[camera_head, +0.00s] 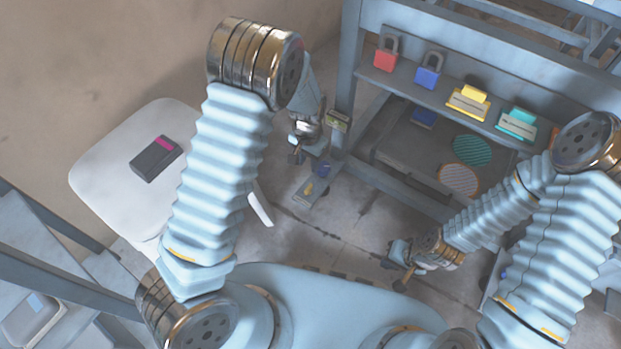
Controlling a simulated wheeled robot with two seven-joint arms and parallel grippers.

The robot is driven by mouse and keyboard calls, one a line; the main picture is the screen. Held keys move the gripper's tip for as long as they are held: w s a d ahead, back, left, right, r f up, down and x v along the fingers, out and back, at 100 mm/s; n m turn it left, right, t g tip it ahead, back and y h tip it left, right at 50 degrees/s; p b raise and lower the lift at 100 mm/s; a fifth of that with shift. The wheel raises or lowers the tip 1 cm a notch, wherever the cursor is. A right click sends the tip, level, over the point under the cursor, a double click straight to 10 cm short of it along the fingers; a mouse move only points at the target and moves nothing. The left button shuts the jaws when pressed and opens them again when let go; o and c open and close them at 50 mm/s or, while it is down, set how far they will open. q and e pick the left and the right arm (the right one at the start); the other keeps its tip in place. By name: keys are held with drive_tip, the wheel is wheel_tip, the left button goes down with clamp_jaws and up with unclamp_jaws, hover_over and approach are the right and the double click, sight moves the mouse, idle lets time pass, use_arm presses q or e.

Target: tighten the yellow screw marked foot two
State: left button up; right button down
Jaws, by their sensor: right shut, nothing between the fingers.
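A small yellow piece (310,188) stands on a grey foot plate (302,198) at the bottom of the press frame's near left post. It may be the yellow screw, but no marking is legible. A blue knob-like piece (323,170) is just beside it. My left gripper (297,157) hangs above and slightly left of the foot plate, apart from the yellow piece in the picture; its fingers are too small to read. My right gripper (394,262) is shut and empty, low over the floor to the right of the foot plate.
The press frame's shelf (415,88) carries a red padlock (385,60), a blue padlock (428,77), and yellow (468,103) and teal (516,124) blocks. A white chair (105,185) with a dark device (155,158) stands left. Floor between the grippers is mostly clear.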

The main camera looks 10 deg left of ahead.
sight(308, 187)
use_arm(q)
wheel_tip(308, 187, down, 13)
drive_tip(key=shift+s+b, duration=0.1)
drive_tip(key=shift+b, duration=1.1)
clamp_jaws()
